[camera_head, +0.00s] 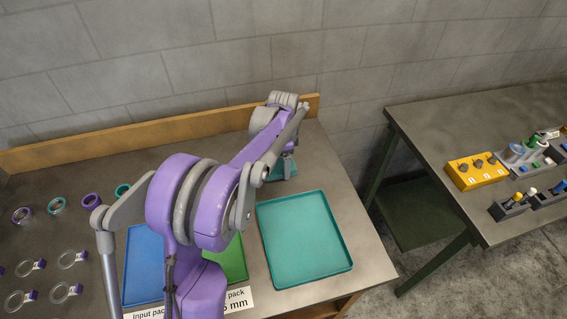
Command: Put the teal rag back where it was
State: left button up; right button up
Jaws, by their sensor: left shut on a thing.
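The teal rag (290,169) shows as a small teal patch behind my left forearm, near the back of the workbench. My left gripper (284,160) is shut on it, mostly hidden by the forearm and wrist links. I cannot tell whether the rag touches the bench top. My right gripper is not in view.
A teal tray (303,238) lies empty in front of the rag. Blue (143,262) and green (236,262) trays are partly behind my arm. Several rings with tags lie on the left. A second table (440,135) at right holds a yellow block (477,172) and tools, across a gap.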

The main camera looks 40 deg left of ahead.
pick_arm(q)
jog(key=o, duration=1.1)
jog(key=shift+f, duration=0.1)
jog(key=shift+o, duration=0.2)
notch_tip(320, 180, up, 12)
jog(key=s+d+f+n+t, duration=0.1)
jog(key=s+d+f+n, duration=0.1)
jog(key=s+d, duration=0.4)
jog(key=s+d+f+n+t, duration=0.2)
jog(key=s+d+f+n, duration=0.1)
jog(key=s+d, duration=0.3)
jog(key=s+d+f+n+t+p, duration=0.1)
jog(key=s+d+f+n+t, duration=0.1)
jog(key=s+d+f, duration=0.2)
jog(key=shift+s+d+f+n, duration=0.15)
jog(key=shift+s+d, duration=0.35)
jog(key=shift+s, duration=0.4)
jog(key=shift+s+d+r+n, duration=0.1)
jog(key=shift+s+d, duration=0.4)
jog(key=shift+s, duration=0.4)
jog(key=shift+s+d+f+n, duration=0.15)
jog(key=shift+s+d, duration=0.35)
jog(key=shift+s, duration=0.4)
